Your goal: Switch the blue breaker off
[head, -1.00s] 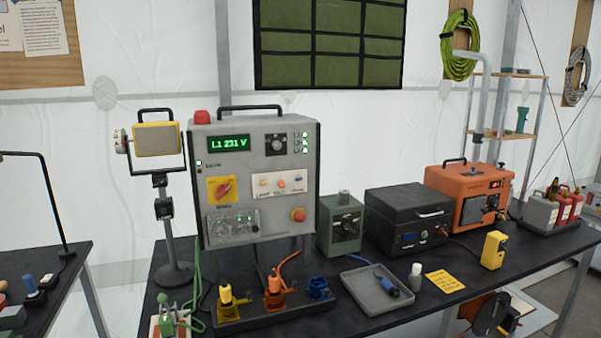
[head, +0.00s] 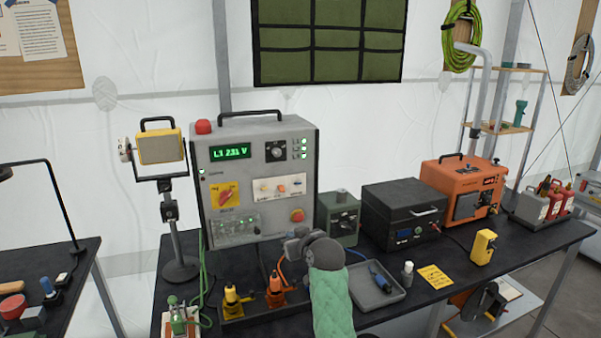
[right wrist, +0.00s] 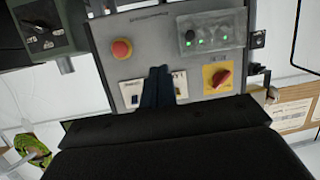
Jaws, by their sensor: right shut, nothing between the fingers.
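The grey power cabinet (head: 256,150) stands on the bench. Its white breaker panel (head: 279,188) carries a row of small breakers. The blue breaker (head: 297,184) is the right-hand one in the head view, too small to tell its lever position. In the right wrist view, upside down, the blue breaker (right wrist: 134,98) shows left of my fingers. My right gripper (head: 291,239) is in front of the cabinet's lower part, below the panel in the head view. In the right wrist view its shut, empty fingers (right wrist: 160,72) cover the panel's middle. I cannot tell whether they touch it. My left gripper is out of view.
A red rotary switch (head: 225,194) on yellow and a red stop button (head: 297,215) flank the panel. Yellow and orange plugs (head: 274,289) stand below. A grey tray (head: 378,290) lies right of my right arm. A green box (head: 338,216) stands right of the cabinet.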

